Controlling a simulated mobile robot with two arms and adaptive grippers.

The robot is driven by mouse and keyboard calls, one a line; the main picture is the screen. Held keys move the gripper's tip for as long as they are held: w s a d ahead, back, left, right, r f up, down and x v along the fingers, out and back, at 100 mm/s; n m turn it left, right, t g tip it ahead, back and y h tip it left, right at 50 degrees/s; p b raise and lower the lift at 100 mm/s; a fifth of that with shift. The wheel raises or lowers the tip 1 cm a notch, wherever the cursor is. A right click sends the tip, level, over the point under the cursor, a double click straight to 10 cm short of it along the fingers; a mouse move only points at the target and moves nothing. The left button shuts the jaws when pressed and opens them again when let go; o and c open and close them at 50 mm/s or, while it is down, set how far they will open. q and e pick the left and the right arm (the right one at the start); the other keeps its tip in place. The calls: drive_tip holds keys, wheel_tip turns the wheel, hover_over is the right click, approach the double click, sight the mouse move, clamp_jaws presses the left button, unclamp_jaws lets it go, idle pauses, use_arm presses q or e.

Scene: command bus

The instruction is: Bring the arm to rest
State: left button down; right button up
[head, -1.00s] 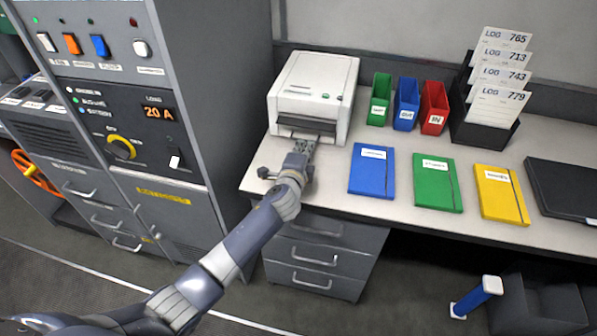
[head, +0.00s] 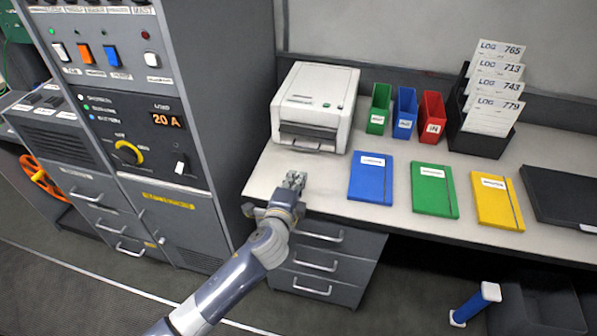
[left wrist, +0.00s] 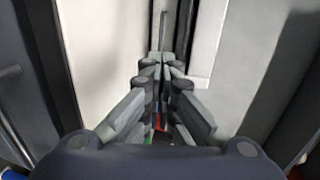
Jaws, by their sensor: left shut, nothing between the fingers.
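My left arm reaches in from the bottom of the head view. Its gripper (head: 293,181) is shut and empty, over the front left edge of the desk, in front of the white printer (head: 315,92) and apart from it. The closed fingers (left wrist: 162,75) also show in the left wrist view, with a pale surface behind them. My right gripper is not in view.
The desk (head: 325,190) holds blue (head: 371,178), green (head: 434,190) and yellow (head: 497,201) folders, small bins and a rack of log cards (head: 484,140). A grey control cabinet (head: 225,110) stands left. Drawers (head: 325,262) are under the desk.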

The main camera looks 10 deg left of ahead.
use_arm(q)
drive_tip(key=shift+s+r, duration=0.1)
drive_tip(key=shift+s, duration=0.15)
drive_tip(key=s+a+f+n+g+y, duration=0.1)
drive_tip(key=s+a+f+n+g, duration=0.3)
drive_tip(key=s, duration=0.3)
drive_tip(key=s+a+f+n+g+y, duration=0.1)
drive_tip(key=s+a+f+n+g, duration=0.15)
drive_tip(key=s+n, duration=0.4)
drive_tip(key=s+f+n+g+h, duration=0.2)
drive_tip(key=s+n+g, duration=0.4)
drive_tip(key=s, duration=1.5)
wheel_tip(320, 180, down, 26)
drive_tip(key=s, duration=0.2)
drive_tip(key=s+a+f+g, duration=0.1)
drive_tip(key=s+f, duration=0.7)
drive_tip(key=s+a+f+g, duration=0.1)
drive_tip(key=s+a+f, duration=0.1)
drive_tip(key=s+f, duration=0.6)
drive_tip(key=shift+s+a+m, duration=0.3)
drive_tip(key=shift+s+m, duration=0.05)
